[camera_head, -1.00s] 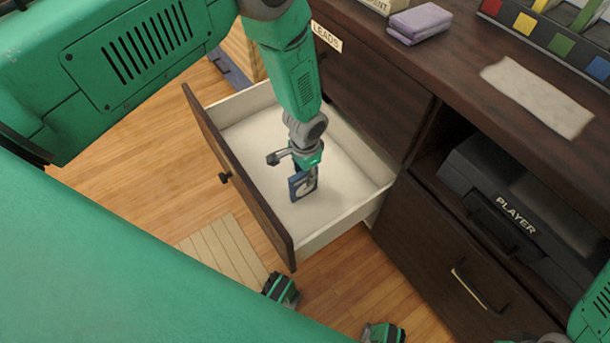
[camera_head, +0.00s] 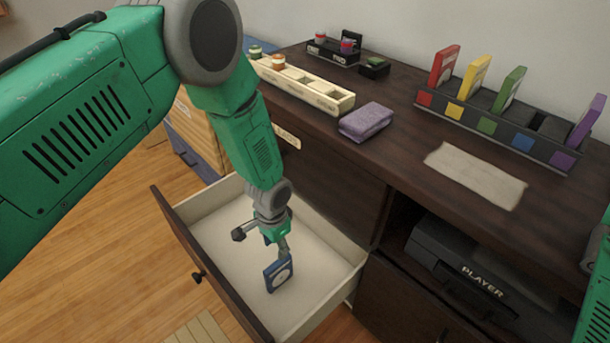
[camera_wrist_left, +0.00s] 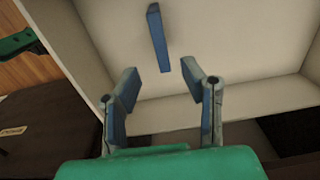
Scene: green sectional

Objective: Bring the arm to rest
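A dark blue flat piece (camera_head: 279,274) with a pale round mark stands on edge on the white floor of the open drawer (camera_head: 215,251). It shows as a narrow blue bar in the left wrist view (camera_wrist_left: 158,38). My left gripper (camera_head: 263,241) points down into the drawer, above and close to the piece. In the left wrist view its two blue-padded fingers (camera_wrist_left: 160,85) are spread with nothing between them, and the piece is beyond the tips. My right gripper is not in view; only part of my right arm shows at the right edge.
The dark cabinet top holds a purple cloth (camera_head: 366,122), a cream compartment tray (camera_head: 305,88), a pale mat (camera_head: 476,174) and a rack (camera_head: 497,128) with coloured upright pieces. A black player (camera_head: 470,270) sits in the open shelf. Drawer walls surround my left gripper.

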